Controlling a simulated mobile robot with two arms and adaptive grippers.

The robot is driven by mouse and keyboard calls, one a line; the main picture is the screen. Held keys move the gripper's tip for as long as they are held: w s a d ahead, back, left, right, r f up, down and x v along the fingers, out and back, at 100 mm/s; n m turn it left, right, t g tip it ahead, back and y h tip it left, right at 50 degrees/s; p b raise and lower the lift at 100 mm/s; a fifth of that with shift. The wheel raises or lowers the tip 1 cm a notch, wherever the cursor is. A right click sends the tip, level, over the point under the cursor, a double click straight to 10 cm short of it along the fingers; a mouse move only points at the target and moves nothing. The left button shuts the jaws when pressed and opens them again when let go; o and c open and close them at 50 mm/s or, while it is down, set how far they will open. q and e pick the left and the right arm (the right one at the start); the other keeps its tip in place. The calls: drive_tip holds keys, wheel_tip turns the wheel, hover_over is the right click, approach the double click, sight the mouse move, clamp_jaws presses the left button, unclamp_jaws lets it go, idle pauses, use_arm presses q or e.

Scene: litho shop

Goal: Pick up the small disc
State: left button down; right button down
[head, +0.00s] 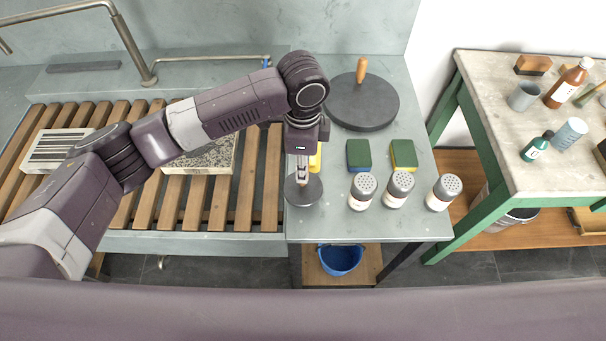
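The small disc (306,193) is dark grey and round. It appears to rest on the grey counter near the counter's left front, in the head view. My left gripper (302,180) points down right over it, with its fingers at the middle of the disc. The fingers are seen from above and look close together. They hide the disc's centre, so I cannot tell whether they hold anything there. A larger dark disc (375,112) with an upright wooden handle lies at the back of the counter. My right gripper is out of view.
Sponges (358,155) and three shakers (362,191) stand right of the small disc. A yellow item (316,158) is partly hidden behind my gripper. A slatted wooden rack (262,190) with stone slabs lies left. A blue bucket (340,259) sits below. A green-legged table (480,90) stands right.

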use_arm(q)
wheel_tip(320, 180, up, 16)
drive_tip(key=b, duration=0.2)
drive_tip(key=shift+f, duration=0.2)
drive_tip(key=c, duration=2.2)
unclamp_jaws()
drive_tip(key=shift+c, duration=0.2)
clamp_jaws()
